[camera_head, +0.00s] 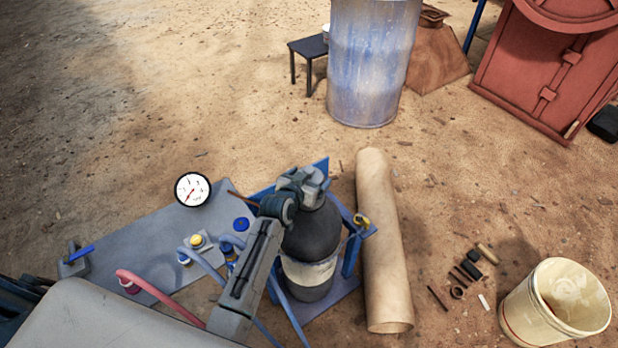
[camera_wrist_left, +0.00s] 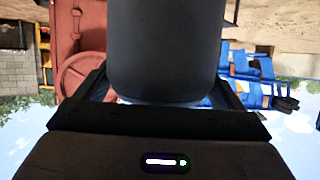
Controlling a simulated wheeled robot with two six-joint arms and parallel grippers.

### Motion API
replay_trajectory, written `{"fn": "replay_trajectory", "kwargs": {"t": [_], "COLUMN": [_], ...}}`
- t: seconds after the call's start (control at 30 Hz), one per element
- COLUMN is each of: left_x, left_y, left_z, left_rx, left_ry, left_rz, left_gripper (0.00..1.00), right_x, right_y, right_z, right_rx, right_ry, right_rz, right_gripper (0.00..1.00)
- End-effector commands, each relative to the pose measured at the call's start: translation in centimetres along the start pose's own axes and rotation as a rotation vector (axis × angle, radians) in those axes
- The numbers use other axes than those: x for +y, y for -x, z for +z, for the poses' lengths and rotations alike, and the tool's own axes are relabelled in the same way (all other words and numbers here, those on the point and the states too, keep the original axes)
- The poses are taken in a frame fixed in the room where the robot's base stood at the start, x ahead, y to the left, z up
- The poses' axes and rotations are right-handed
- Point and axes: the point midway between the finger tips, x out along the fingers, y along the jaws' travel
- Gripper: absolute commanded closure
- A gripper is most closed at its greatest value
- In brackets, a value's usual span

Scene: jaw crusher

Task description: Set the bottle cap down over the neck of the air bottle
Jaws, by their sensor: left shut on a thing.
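The air bottle (camera_head: 310,272) stands upright in a blue frame in the head view, dark with a pale label band. My left gripper (camera_head: 314,184) is directly over its top. In the left wrist view, which is upside down, the left gripper is shut on the bottle cap (camera_wrist_left: 165,50), a smooth dark grey cylinder with a rounded closed end. The neck of the bottle is hidden in both views. Dark cap and dark bottle look alike from above, so I cannot tell whether they touch. My right gripper is not in view.
Hoses and small fittings lie on the grey plate (camera_head: 150,235) left of the bottle, with a round gauge (camera_head: 192,189) behind. A tan tube (camera_head: 382,240) lies close on the right. A cream bucket (camera_head: 520,310) and loose small parts are farther right.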

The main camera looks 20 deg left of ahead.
Motion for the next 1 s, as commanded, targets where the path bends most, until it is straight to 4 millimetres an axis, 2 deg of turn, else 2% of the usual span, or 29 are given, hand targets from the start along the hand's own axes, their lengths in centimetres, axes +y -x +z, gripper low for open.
{"fn": "replay_trajectory", "kwargs": {"t": [0.03,0.07,0.1,0.33,0.47,1.0], "left_x": [0.0,0.0,0.0,0.0,0.0,0.0], "left_y": [0.0,0.0,0.0,0.0,0.8,9.7], "left_z": [-0.1,-0.1,-0.1,0.1,0.1,0.0], "left_rx": [0.002,0.002,0.002,-0.001,-0.001,0.002], "left_ry": [0.000,0.000,0.000,0.000,0.000,0.000], "left_rz": [0.000,0.000,0.000,0.000,0.000,-0.001], "left_gripper": [0.44,0.09,0.01,0.00,0.00,0.00], "right_x": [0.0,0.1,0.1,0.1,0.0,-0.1], "right_y": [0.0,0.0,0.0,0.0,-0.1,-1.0], "right_z": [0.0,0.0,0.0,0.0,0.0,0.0], "right_rx": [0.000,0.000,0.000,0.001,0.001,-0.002], "right_ry": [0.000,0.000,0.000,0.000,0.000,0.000], "right_rz": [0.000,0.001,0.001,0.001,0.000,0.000], "right_gripper": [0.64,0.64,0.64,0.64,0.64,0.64]}}
